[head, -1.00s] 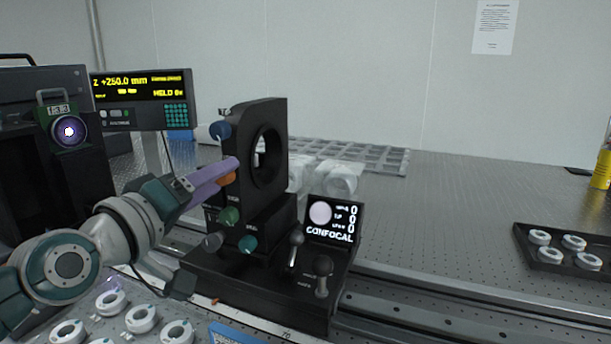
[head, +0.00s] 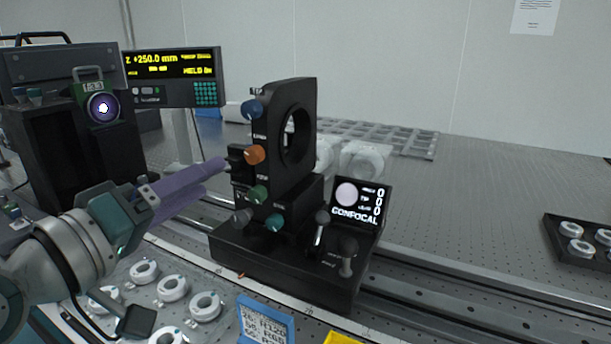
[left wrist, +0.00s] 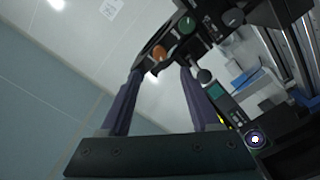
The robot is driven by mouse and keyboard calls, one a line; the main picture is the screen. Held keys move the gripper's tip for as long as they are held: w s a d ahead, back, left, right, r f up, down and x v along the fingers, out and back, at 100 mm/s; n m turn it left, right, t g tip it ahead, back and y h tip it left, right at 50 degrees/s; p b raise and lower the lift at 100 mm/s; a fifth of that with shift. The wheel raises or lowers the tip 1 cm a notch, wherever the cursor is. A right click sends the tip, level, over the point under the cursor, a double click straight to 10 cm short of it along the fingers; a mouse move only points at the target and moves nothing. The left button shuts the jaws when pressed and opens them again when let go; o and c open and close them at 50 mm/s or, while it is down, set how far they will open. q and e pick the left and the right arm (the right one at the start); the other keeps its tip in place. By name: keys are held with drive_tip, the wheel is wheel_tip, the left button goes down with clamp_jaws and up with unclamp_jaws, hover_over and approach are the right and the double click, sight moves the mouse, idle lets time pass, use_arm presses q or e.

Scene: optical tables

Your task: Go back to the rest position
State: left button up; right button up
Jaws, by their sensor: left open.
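My left gripper (head: 222,166) has purple fingers and reaches in from the left in the head view. Its tips are just left of the black optical mount (head: 294,160) with coloured knobs, near the orange knob (head: 255,154) and green knob (head: 257,195). In the left wrist view the two purple fingers (left wrist: 158,85) stand apart with nothing between them but the view of the mount beyond, where the orange knob (left wrist: 159,53) also shows. Whether the tips touch the mount cannot be told. My right gripper is not in view.
A small confocal display (head: 361,202) and two joysticks stand on the mount's base. White ring parts (head: 173,288) lie on the table at the lower left. A readout screen (head: 172,77) and a black lens unit (head: 103,107) stand behind my arm. The table's right side is mostly clear.

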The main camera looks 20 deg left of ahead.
use_arm(q)
drive_tip(key=shift+s, duration=0.35)
